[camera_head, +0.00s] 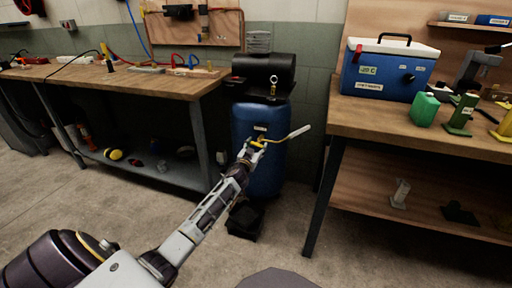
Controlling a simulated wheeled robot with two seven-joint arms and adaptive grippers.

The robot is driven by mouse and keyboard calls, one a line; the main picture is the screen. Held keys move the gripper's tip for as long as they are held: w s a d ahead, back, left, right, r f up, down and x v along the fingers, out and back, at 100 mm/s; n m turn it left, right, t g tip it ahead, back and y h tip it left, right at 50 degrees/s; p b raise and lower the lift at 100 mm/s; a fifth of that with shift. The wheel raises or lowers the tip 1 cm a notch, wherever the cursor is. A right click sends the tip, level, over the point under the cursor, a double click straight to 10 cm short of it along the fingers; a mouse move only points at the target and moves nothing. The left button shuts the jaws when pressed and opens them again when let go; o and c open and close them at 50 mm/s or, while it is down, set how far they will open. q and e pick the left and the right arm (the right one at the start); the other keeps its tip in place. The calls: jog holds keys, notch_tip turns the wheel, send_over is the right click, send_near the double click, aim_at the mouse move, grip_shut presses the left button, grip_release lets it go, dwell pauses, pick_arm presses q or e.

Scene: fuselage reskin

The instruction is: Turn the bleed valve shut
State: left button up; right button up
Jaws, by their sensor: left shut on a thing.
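A blue upright compressor tank (272,172) stands on the floor between two benches. The bleed valve (262,140) shows as small yellow parts on the tank's front. A thin yellow lever with a pale end (300,132) sticks out from it to the right. My left gripper (252,149) reaches up from the lower left to the yellow parts and is shut on the valve there. The fingers are small and partly cover what they hold, so I cannot tell the exact grip. My right gripper is not in view.
A dark motor unit (268,70) tops the tank. A dark box (245,220) sits on the floor before it. A left workbench (130,82) holds tools. A right workbench (385,119) carries a blue cooler (388,75) and a green container (424,110). Open floor lies in front.

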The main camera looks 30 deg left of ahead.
pick_arm(q)
jog(key=shift+m+p, duration=1.15)
jog(key=shift+m, duration=6.75)
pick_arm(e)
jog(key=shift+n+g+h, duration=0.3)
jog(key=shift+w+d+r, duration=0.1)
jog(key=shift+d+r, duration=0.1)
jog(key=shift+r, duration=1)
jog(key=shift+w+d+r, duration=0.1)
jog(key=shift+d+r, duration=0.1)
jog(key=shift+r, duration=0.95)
pick_arm(q)
jog(key=shift+f, duration=0.1)
jog(key=o, duration=1)
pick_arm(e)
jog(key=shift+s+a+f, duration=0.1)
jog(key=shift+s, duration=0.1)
pick_arm(q)
jog(key=shift+v, duration=6)
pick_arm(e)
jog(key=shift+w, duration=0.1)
